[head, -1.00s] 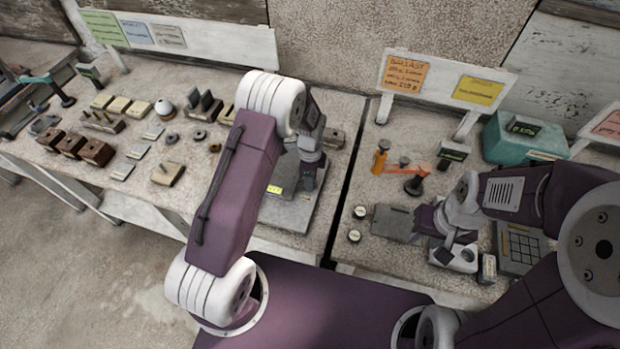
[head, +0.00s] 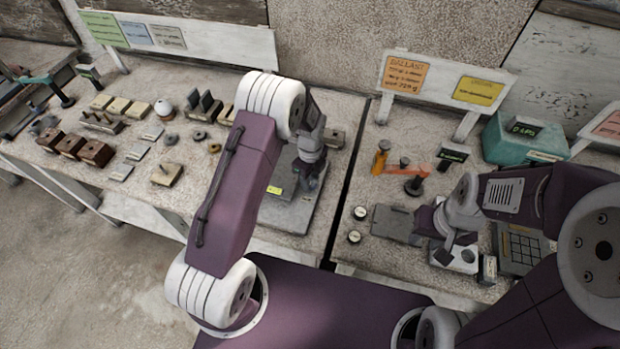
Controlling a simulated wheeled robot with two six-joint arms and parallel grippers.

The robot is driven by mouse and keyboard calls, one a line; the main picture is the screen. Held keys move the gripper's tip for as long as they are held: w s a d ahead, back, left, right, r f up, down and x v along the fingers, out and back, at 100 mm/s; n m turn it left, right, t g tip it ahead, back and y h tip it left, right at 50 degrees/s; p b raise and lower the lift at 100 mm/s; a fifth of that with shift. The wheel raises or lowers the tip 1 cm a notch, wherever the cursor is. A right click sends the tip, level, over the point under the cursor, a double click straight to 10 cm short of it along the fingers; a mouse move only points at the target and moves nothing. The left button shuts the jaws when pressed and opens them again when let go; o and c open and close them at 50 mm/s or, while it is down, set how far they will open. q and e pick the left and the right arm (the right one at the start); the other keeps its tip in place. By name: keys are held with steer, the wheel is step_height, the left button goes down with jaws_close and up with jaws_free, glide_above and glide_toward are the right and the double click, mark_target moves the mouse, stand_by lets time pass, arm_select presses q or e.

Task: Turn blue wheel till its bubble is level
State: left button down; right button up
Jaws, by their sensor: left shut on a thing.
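A grey levelling plate (head: 297,215) lies on the left bench, partly behind my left arm. A small yellow-green patch (head: 275,190), which may be its bubble vial, shows at the arm's edge; the bubble is too small to read. My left gripper (head: 306,184) points down at the plate, shut on a small part there. That part looks to be the blue wheel, but the fingers and arm hide it and no blue shows. My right gripper (head: 452,242) is low over the right bench by a pale block (head: 462,260); its fingers are unclear.
A dark gap splits the two benches. The right bench holds a dark flat plate (head: 393,222), an orange stand (head: 380,158), a teal box (head: 524,138) and a keypad (head: 520,247). Several small blocks and a white sphere (head: 165,107) stand on the left bench.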

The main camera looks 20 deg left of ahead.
mark_target(311, 180)
arm_select(q)
steer(key=shift+w+r, duration=0.15)
steer(key=c, duration=0.9)
jaws_free()
steer(key=shift+d, duration=0.1)
step_height(311, 180, up, 9)
steer(key=shift+f+b, duration=0.1)
steer(key=shift+b, duration=0.6)
